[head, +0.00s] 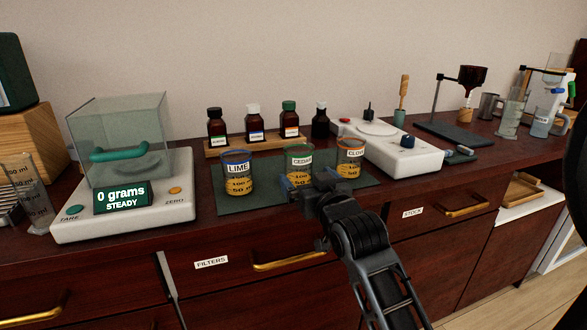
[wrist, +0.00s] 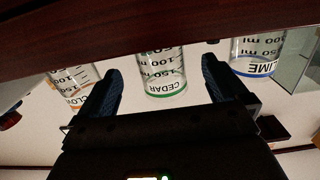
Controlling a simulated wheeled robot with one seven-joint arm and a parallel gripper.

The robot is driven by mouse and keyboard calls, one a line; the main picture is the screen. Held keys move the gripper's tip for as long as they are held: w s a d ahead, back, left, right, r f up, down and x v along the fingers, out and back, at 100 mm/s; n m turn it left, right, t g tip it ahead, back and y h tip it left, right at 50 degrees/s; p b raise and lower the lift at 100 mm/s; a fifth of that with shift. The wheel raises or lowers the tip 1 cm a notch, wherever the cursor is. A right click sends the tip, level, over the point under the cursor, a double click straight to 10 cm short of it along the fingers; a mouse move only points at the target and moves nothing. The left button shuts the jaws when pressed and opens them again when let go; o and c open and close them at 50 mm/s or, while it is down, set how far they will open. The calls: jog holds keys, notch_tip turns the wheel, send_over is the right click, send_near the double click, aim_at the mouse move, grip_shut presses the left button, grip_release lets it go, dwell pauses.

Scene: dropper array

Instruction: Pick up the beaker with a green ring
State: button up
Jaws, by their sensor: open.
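The beaker with the green ring (head: 298,158), labelled CEDAR and holding amber liquid, stands upright in the middle of a row of three on a dark green mat (head: 236,204). My gripper (head: 308,181) is open and empty just in front of it, hiding part of its lower side. In the wrist view, which is upside down, the green-ringed beaker (wrist: 163,75) appears centred between my spread fingers (wrist: 160,84), with gaps on both sides. I cannot tell whether the fingertips reach around it.
A blue-ringed LIME beaker (head: 237,177) stands to the left and an orange-ringed CLOVE beaker (head: 350,160) close on the right. A wooden rack (head: 230,150) with several bottles is behind. A balance (head: 120,213) is left, a white stirrer device (head: 402,158) right.

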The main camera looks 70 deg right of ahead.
aim_at(303, 175)
jog(key=x, duration=0.5)
jog(key=shift+f, duration=0.1)
jog(key=c, duration=1.3)
